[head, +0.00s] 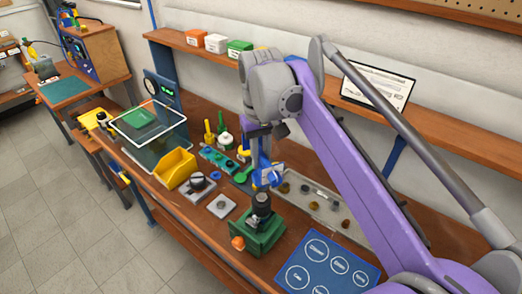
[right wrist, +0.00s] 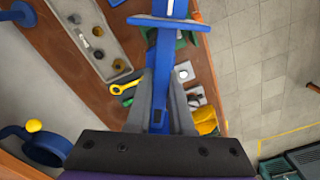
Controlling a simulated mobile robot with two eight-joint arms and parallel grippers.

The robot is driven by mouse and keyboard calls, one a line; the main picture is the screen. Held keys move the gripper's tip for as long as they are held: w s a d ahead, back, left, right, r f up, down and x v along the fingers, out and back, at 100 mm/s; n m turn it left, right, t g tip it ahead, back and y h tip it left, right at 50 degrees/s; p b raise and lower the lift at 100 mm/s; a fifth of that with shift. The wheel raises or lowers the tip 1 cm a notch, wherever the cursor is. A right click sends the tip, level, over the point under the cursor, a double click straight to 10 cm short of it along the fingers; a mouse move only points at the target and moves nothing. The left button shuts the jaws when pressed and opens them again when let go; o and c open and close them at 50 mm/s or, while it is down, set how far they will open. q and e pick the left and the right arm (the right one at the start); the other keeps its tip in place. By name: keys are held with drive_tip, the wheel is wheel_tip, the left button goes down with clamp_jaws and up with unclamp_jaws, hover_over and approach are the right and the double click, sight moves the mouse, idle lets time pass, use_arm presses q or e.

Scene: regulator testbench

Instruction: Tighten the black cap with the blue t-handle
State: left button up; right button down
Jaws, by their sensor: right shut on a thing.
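The blue t-handle (head: 268,178) is in my right gripper (head: 264,160), above the bench. In the right wrist view the t-handle (right wrist: 162,70) runs between the two grey fingers of the gripper (right wrist: 163,108), with its crossbar at the top of the picture. The black cap (head: 261,201) sits upright on the green regulator block (head: 259,232), just below the t-handle in the head view. I cannot tell whether the t-handle touches the cap. The cap is hidden behind the t-handle in the right wrist view. My left gripper is not in view.
A yellow bin (head: 175,168), a grey tray of round parts (head: 335,213) and a blue mat with white circles (head: 330,268) lie around the block. A clear box (head: 150,128) stands farther left. A shelf (head: 440,115) runs along the wall.

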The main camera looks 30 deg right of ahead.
drive_tip(key=shift+s+a+f, duration=0.1)
drive_tip(key=shift+s+f, duration=0.1)
drive_tip(key=shift+f, duration=0.3)
drive_tip(key=shift+f+b, duration=0.35)
drive_tip(key=shift+b, duration=0.05)
drive_tip(key=shift+f+b, duration=0.85)
drive_tip(key=shift+f, duration=1.1)
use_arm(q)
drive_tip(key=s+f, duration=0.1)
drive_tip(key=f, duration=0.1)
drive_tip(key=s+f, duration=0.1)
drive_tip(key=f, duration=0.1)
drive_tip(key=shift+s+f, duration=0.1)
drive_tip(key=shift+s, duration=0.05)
use_arm(e)
drive_tip(key=shift+w, duration=0.1)
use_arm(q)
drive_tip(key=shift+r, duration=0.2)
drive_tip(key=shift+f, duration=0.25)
use_arm(e)
drive_tip(key=shift+f, duration=0.75)
